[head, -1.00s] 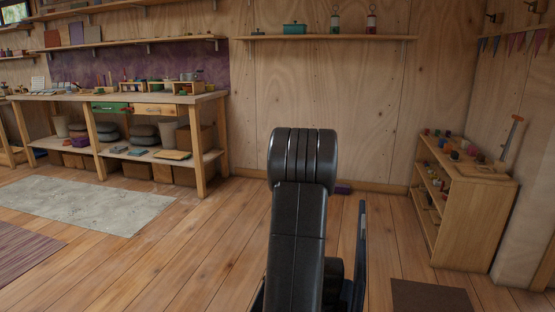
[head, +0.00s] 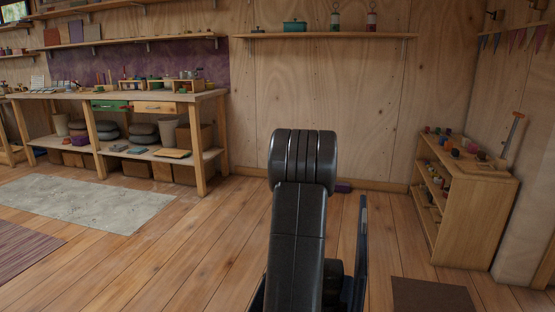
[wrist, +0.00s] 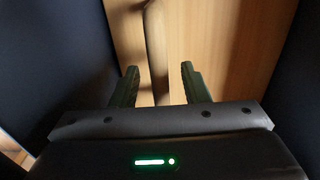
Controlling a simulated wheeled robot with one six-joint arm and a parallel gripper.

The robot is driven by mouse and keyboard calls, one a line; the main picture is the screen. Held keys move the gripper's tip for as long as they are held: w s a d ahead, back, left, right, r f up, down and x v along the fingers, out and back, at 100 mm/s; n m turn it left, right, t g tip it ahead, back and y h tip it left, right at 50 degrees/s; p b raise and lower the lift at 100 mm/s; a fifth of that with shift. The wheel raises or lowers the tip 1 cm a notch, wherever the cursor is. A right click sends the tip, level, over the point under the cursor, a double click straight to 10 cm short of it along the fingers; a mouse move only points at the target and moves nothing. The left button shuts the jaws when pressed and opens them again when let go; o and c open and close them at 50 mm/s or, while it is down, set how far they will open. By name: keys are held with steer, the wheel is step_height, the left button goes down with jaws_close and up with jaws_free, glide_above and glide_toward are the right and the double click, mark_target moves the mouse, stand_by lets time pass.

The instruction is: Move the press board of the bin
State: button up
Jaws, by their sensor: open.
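In the wrist view my gripper (wrist: 160,78) is open, with its two dark fingers apart. A pale wooden bar (wrist: 156,45), like a handle, runs between and beyond the fingers; I cannot tell whether either finger touches it. Behind it lies a flat wooden surface (wrist: 215,50), which looks like the press board. Dark walls (wrist: 292,75) stand close on the left and right, apparently the bin's sides. In the head view my arm hides most of that area. A dark upright panel (head: 361,250) shows just right of my arm, perhaps part of the bin.
A long workbench (head: 150,97) stands along the left wall, with a pale rug (head: 90,203) before it. A low wooden shelf unit (head: 470,215) stands at right, with a brown mat (head: 433,295) near it. Floor beyond my arm is mostly clear.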

steer(key=shift+r+p, duration=2.45)
steer(key=shift+r, duration=0.9)
steer(key=shift+f, duration=0.1)
step_height(320, 180, down, 7)
steer(key=b, duration=0.5)
steer(key=shift+b, duration=0.4)
step_height(320, 180, up, 16)
steer(key=p, duration=1.2)
steer(key=shift+f, duration=0.15)
steer(key=shift+a, duration=0.15)
